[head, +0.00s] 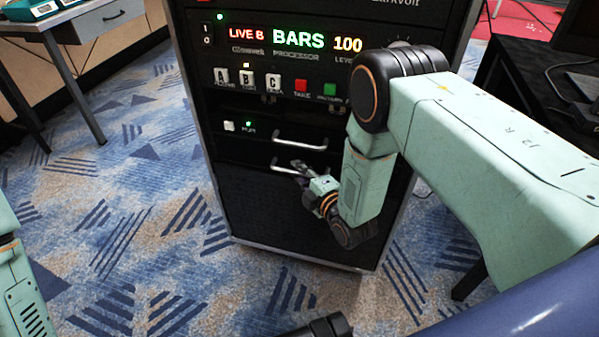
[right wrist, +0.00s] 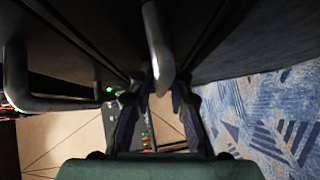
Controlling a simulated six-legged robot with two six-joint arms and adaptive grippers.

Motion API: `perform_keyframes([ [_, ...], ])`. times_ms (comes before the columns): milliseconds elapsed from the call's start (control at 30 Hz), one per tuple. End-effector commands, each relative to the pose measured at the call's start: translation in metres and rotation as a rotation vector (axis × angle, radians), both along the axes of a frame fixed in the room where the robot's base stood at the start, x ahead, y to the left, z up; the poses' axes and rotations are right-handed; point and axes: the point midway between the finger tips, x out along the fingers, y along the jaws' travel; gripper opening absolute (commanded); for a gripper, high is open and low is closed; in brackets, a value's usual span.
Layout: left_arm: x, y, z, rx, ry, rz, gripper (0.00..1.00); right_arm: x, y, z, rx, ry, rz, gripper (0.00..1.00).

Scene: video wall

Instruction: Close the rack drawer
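The black rack (head: 290,215) stands upright in the middle of the head view. Its front has two bar handles, an upper handle (head: 300,140) and a lower handle (head: 283,167). My right gripper (head: 302,172) is at the lower handle, partly hidden by its own wrist. In the right wrist view, a grey handle bar (right wrist: 158,45) reaches down between the fingertips of the gripper (right wrist: 160,95). Whether the fingers press on it is not clear. Another handle (right wrist: 20,85) shows at the left there. How far any drawer sticks out cannot be told. My left gripper is not visible.
Lit displays and buttons (head: 275,85) cover the rack's upper front. A grey desk (head: 90,22) stands at the upper left and a dark table (head: 520,75) at the right. Blue patterned carpet (head: 130,210) is clear left of the rack.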

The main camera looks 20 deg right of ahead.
Motion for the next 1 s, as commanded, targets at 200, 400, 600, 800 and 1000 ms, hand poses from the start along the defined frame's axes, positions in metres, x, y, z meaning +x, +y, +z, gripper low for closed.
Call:
perform_keyframes([
  [200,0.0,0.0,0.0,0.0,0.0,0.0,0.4,0.0,-0.001,0.002,0.0,-0.004,-0.004,0.2],
  [400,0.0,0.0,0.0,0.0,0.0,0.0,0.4,-0.022,-0.005,0.004,0.0,0.001,-0.003,0.2],
  [600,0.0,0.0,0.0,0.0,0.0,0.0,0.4,-0.062,-0.013,0.009,0.0,0.003,-0.004,0.2],
  [800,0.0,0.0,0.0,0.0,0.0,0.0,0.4,-0.096,-0.02,0.015,0.001,0.001,-0.003,0.2],
  [1000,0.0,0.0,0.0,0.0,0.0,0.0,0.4,-0.114,-0.023,0.018,0.0,-0.002,-0.001,0.2],
])
